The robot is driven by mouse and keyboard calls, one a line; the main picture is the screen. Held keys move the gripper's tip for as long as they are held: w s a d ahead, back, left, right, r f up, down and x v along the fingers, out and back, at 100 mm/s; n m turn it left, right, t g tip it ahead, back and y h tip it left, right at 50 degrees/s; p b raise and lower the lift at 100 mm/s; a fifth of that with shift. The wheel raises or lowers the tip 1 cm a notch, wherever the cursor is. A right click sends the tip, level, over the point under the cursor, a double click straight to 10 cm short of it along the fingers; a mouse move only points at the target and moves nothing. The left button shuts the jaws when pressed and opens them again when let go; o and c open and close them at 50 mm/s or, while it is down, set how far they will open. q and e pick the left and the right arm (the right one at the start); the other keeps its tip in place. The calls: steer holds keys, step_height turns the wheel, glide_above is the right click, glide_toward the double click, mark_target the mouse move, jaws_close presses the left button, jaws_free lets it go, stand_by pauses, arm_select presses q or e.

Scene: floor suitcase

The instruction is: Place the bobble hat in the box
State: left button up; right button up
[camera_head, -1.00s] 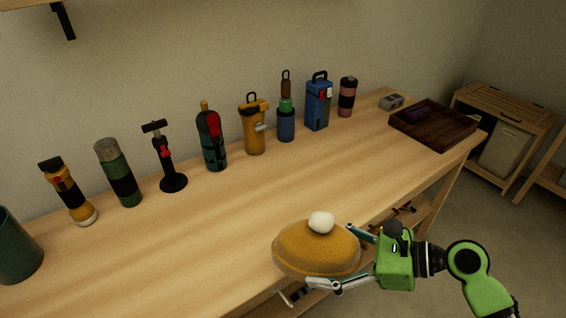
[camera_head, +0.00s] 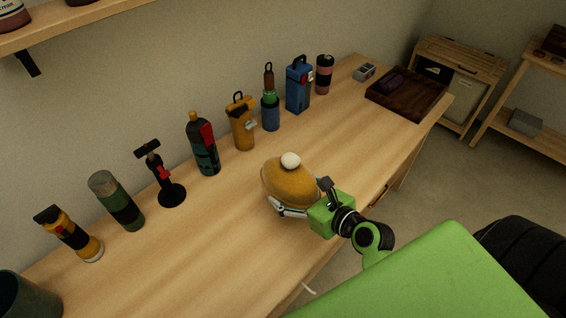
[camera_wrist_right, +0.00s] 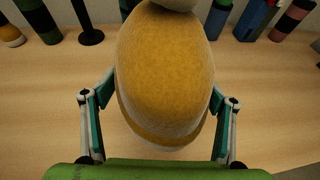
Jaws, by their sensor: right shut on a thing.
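The mustard-yellow bobble hat (camera_head: 288,184) with a white pom-pom is over the middle of the workbench. My right gripper (camera_head: 304,198) is shut on its sides, coming from the right. In the right wrist view, the hat (camera_wrist_right: 165,75) fills the space between the two fingers of the gripper (camera_wrist_right: 160,92), and its pom-pom is cut by the top edge. Whether the hat touches the bench is hard to tell. A shallow, open dark wooden box (camera_head: 399,108) sits at the bench's far right end, with a dark item inside. My left gripper is out of view.
Along the back of the bench (camera_head: 235,235) stand several flasks and tools, including a yellow bottle (camera_head: 241,125), a blue flask (camera_head: 299,88) and a black stand (camera_head: 170,194). A small grey object (camera_head: 364,72) is beside the box. Bench surface between hat and box is clear.

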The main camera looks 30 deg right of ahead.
steer(key=shift+w, duration=0.2)
steer(key=f+x, duration=0.1)
steer(key=x, duration=0.4)
steer(key=f+x, duration=0.1)
steer(key=x, duration=0.4)
steer(key=s+d+f+x, duration=0.1)
steer(key=x, duration=0.3)
steer(key=shift+w+f, duration=0.25)
steer(key=shift+w, duration=0.05)
steer(key=shift+w+f+b, duration=0.3)
steer(key=shift+w+f, duration=0.1)
steer(key=shift+f, duration=0.05)
steer(key=shift+w+f+b, duration=0.15)
steer(key=shift+f+b, duration=0.05)
steer(key=shift+f, duration=0.7)
steer(key=shift+w+f+b, duration=0.1)
steer(key=shift+f+b, duration=0.1)
steer(key=shift+f, duration=0.65)
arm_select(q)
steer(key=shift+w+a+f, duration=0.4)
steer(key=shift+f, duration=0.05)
arm_select(e)
steer(key=shift+f, duration=0.15)
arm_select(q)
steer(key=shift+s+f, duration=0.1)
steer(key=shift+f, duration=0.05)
arm_select(e)
steer(key=o, duration=1.1)
